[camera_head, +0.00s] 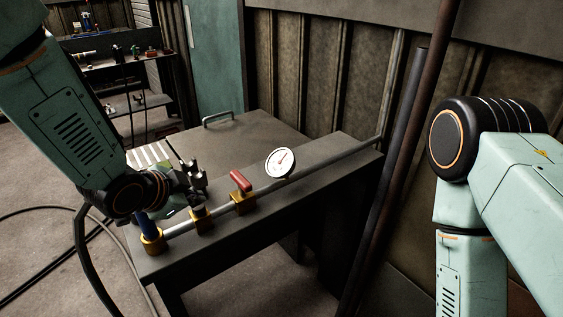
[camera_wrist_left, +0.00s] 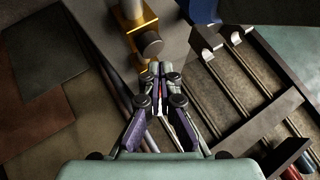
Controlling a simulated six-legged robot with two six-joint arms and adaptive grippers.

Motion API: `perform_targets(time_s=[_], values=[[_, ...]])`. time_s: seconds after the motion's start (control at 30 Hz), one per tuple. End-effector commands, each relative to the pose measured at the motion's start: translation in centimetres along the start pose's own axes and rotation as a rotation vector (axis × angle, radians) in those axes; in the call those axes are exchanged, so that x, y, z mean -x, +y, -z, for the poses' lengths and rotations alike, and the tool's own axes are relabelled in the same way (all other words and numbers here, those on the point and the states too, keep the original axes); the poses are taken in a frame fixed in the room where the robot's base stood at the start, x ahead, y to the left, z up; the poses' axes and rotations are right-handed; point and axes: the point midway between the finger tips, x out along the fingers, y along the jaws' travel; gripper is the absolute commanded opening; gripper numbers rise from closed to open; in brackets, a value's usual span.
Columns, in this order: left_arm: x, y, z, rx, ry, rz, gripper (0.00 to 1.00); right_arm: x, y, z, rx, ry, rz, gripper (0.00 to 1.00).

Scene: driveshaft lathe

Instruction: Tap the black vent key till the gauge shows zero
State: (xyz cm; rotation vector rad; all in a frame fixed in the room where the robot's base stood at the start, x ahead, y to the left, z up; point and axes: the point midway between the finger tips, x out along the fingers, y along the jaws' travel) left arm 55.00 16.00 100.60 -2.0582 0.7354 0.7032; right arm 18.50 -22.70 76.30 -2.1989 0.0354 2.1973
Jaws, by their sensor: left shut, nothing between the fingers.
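A pipe run lies along the dark bench, with brass fittings on it. A brass block (camera_head: 201,222) stands next to my left gripper (camera_head: 196,180); a dark key seems to sit on it, partly lost against the gripper. In the left wrist view a dark round knob (camera_wrist_left: 150,43) sticks out of a brass block (camera_wrist_left: 137,22). My left gripper (camera_wrist_left: 158,75) is shut and empty, its tips just short of the knob with a small gap. The white round gauge (camera_head: 280,162) stands on the pipe to the right; its reading is too small to tell. My right gripper is out of view.
A red-handled valve (camera_head: 240,181) sits between the brass block and the gauge. A blue part (camera_head: 149,224) rises from the pipe's left-end brass fitting. Dark upright pipes (camera_head: 388,170) stand at the bench's right end. A hose (camera_head: 40,212) lies on the floor.

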Motion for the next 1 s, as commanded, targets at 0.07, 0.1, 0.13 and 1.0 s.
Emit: perform_targets(time_s=[0.07,0.1,0.13,1.0], values=[[-0.1,0.0,0.0,0.000,0.000,0.000,0.00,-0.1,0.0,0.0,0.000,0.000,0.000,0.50],[0.0,0.0,0.0,0.000,0.000,0.000,0.00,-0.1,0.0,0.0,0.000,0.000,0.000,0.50],[0.0,0.0,0.0,0.000,0.000,0.000,0.00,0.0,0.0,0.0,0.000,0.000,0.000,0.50],[4.3,-3.1,3.1,0.000,0.000,0.000,0.00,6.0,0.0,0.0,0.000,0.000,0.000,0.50]])
